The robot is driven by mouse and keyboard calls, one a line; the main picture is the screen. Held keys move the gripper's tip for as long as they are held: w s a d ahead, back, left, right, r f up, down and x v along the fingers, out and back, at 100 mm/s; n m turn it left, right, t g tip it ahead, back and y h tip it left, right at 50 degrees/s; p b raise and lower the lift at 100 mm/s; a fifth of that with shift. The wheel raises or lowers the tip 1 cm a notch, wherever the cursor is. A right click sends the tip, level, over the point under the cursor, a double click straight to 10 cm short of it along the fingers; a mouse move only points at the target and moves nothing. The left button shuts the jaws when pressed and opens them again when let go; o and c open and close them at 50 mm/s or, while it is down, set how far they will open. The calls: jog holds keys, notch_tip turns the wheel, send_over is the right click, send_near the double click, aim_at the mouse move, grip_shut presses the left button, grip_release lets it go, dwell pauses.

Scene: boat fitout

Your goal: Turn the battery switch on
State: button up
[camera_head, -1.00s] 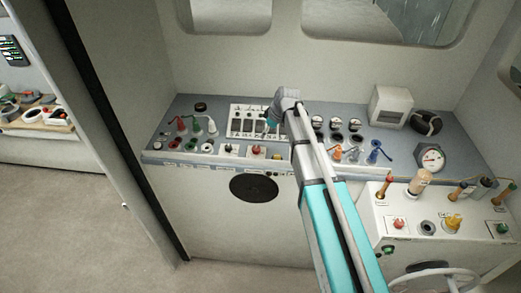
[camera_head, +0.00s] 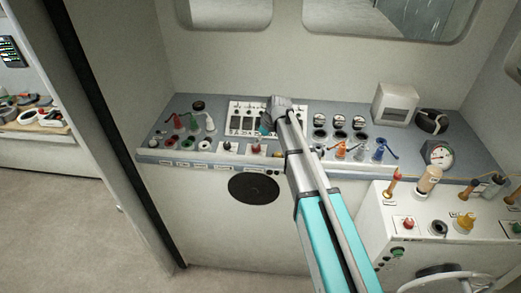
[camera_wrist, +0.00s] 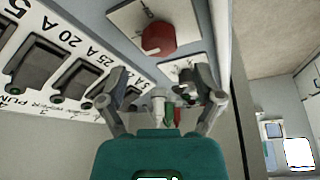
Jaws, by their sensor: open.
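No label reading "battery switch" is legible. A red rotary knob on a white plate (camera_head: 256,149) sits at the console's front edge. A red knob (camera_wrist: 157,38) on a white plate also shows large in the wrist view, above my fingers. My gripper (camera_head: 266,128) is over the console near the white breaker panel (camera_head: 236,124), partly hidden by its wrist. In the wrist view my gripper (camera_wrist: 161,97) is open, with nothing held between the fingertips. A white part and blurred red and green parts show beyond the fingers.
Red, green and white levers (camera_head: 193,121) stand to the left, orange and blue ones (camera_head: 360,149) to the right. Black breaker rockers (camera_wrist: 75,78) lie close to my left finger. A box with another red knob (camera_head: 407,223) stands at right. Floor is free at left.

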jog(key=shift+b+x, duration=1.8)
jog(key=shift+x, duration=0.4)
